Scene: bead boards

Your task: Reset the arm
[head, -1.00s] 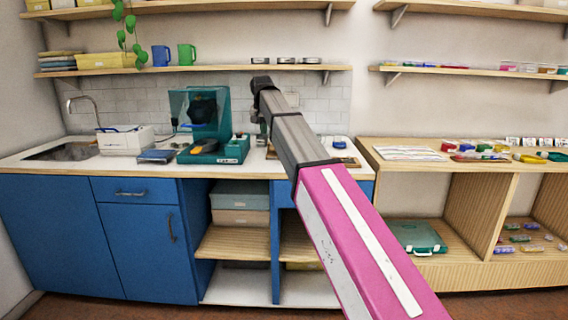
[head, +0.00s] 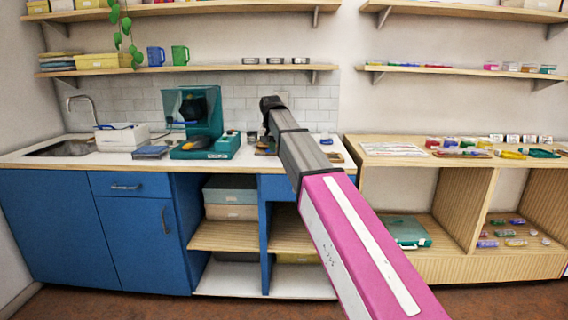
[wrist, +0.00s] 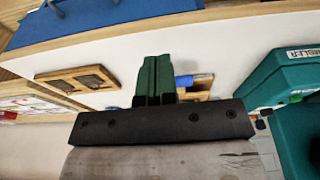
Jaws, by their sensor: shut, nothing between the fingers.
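My gripper (wrist: 156,80) shows in the wrist view with its two green fingers pressed together and nothing between them. It is over the white counter (wrist: 230,48). A wooden board (wrist: 72,80) lies left of the fingers there, and a blue item on another wooden piece (wrist: 200,82) is partly hidden behind them. In the head view my pink and grey arm reaches out over the counter (head: 120,160); its dark end (head: 270,103) bends down, and the fingers are too small to make out.
A teal machine (head: 205,125) stands left of my arm; its edge shows at the right in the wrist view (wrist: 284,78). A wooden shelf unit (head: 455,200) with beads and boards stands right. Wall shelves (head: 190,70) hang above. Floor is clear in front.

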